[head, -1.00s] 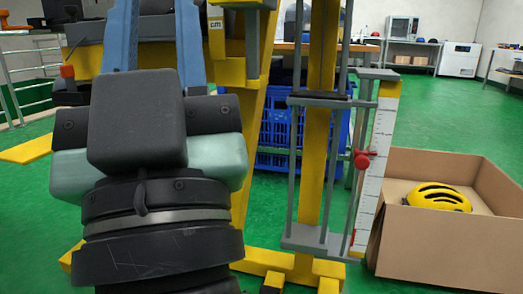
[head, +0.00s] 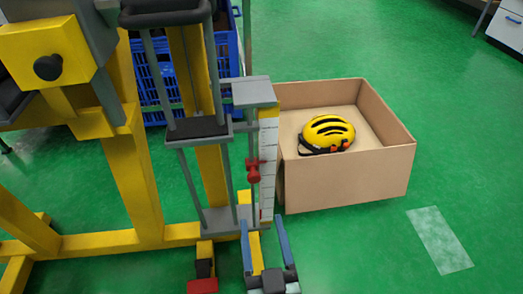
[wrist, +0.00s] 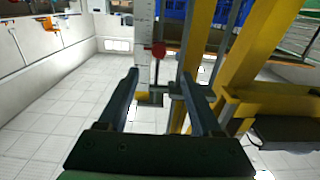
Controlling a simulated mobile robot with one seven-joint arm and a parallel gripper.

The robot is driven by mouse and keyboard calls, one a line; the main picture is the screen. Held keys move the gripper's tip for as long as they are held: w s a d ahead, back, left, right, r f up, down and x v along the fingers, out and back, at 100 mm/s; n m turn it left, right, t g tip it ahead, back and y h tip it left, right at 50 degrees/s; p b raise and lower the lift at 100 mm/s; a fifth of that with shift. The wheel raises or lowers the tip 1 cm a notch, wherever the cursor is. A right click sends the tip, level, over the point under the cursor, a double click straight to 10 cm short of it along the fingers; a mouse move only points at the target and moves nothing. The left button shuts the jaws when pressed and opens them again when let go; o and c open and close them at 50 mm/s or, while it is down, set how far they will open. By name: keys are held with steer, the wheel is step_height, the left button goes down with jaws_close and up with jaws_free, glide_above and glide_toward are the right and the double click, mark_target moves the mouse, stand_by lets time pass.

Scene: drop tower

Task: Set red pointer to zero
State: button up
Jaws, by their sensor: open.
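The red pointer (head: 253,170) sits about mid-height on a rod beside the upright white scale (head: 267,180) of the drop tower. The scale has a yellow top end. My gripper (head: 262,222) is open and empty, its two blue-grey fingers pointing up at the foot of the scale, below the pointer in the head picture. The wrist view looks upside down. There the pointer (wrist: 158,49) and the scale (wrist: 145,35) show beyond the open fingertips (wrist: 159,74), not touched by them. The scale's numbers are too small to read.
A cardboard box (head: 345,180) holding a yellow helmet (head: 327,134) stands right of the scale. The tower's yellow frame (head: 135,180) and grey guide rods are close on the left. Blue crates (head: 150,90) are behind. Green floor is free at right.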

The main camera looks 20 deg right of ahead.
mark_target(254, 181)
steer(key=b+x, duration=0.2)
steer(key=x, duration=1)
steer(key=shift+w+d+f, duration=0.15)
steer(key=shift+w, duration=0.2)
jaws_close()
stand_by(1.1)
